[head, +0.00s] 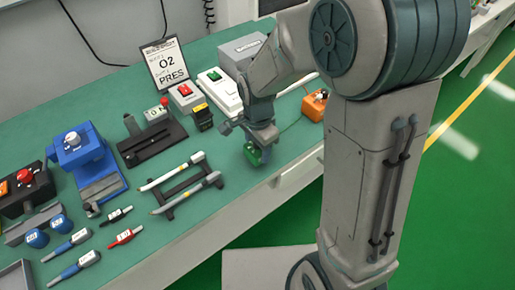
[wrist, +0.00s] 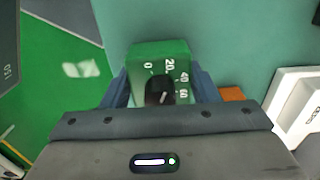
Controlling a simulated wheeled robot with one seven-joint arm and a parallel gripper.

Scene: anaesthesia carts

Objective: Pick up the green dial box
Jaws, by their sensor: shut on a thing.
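The green dial box (head: 252,155) is at the front edge of the green-topped table (head: 100,100), below my gripper (head: 259,150). In the wrist view the green dial box (wrist: 158,58) shows a black knob and white numbers 0, 20, 40 and 60. It sits between my two blue-grey fingers (wrist: 160,88), one on each side, and my gripper is shut on it. Its lower part is hidden by my gripper body. I cannot tell whether it touches the table or is just above it.
A white device with a green button (head: 219,88) and a small black-and-yellow block (head: 202,117) stand just left of my gripper. An orange box (head: 314,106) is to the right. A black rack with two rods (head: 184,188) lies left. The green floor is beyond the front edge.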

